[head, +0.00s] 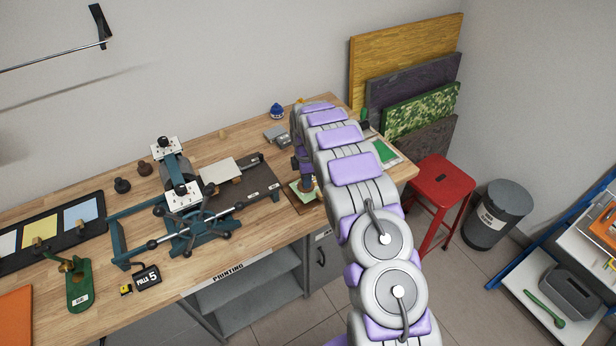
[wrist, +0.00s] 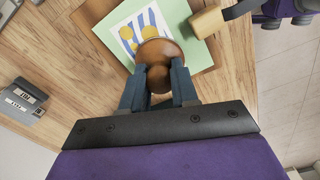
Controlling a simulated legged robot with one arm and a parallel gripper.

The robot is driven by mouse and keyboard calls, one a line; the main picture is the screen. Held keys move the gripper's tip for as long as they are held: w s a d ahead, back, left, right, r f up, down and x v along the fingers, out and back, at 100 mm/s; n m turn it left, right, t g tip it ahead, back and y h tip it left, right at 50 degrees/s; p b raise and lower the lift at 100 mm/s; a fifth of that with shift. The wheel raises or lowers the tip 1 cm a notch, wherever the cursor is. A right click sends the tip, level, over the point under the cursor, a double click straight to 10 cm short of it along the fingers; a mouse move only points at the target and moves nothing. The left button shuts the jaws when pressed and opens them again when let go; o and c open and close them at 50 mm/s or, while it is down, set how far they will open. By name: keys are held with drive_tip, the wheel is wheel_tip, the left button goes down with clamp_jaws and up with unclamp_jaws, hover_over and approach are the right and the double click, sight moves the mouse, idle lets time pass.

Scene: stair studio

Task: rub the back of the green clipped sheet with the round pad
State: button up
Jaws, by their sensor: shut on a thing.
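My gripper (wrist: 158,82) is shut on the round pad (wrist: 158,52), a brown disc with a knob, and points down at the worktop. A pale green sheet (wrist: 204,56) lies under and beyond the pad in the wrist view; a white print with blue stripes and yellow dots shows on it. In the head view the sheet (head: 293,187) is partly hidden by my gripper (head: 305,180). A wooden block (wrist: 208,22) on a dark bar overlaps the sheet's edge at the right. I cannot tell whether the pad touches the sheet.
A blue press (head: 185,205) with a dark bed stands left of my gripper. A black board (head: 95,226) with coloured sheets lies at far left. A grey device (head: 283,143) and blue pot (head: 277,111) stand behind. A red stool (head: 440,178) is beyond the table's right end.

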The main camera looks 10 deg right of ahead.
drive_tip(key=shift+s+a, duration=0.25)
drive_tip(key=shift+a, duration=0.4)
drive_tip(key=shift+w+d+p, duration=0.15)
drive_tip(key=shift+w+d, duration=0.05)
drive_tip(key=shift+d, duration=0.3)
drive_tip(key=shift+w+d+p, duration=0.15)
drive_tip(key=shift+d, duration=0.35)
drive_tip(key=shift+d, duration=0.1)
drive_tip(key=shift+w+d+f, duration=0.1)
drive_tip(key=shift+w+d, duration=0.1)
drive_tip(key=shift+d, duration=0.7)
drive_tip(key=shift+d, duration=0.1)
drive_tip(key=shift+w+d+p, duration=0.3)
drive_tip(key=shift+w+d, duration=0.05)
drive_tip(key=shift+d, duration=0.45)
drive_tip(key=shift+s+a, duration=0.15)
drive_tip(key=shift+a, duration=0.4)
drive_tip(key=shift+s+a, duration=0.15)
drive_tip(key=shift+a, duration=0.35)
drive_tip(key=shift+a, duration=0.1)
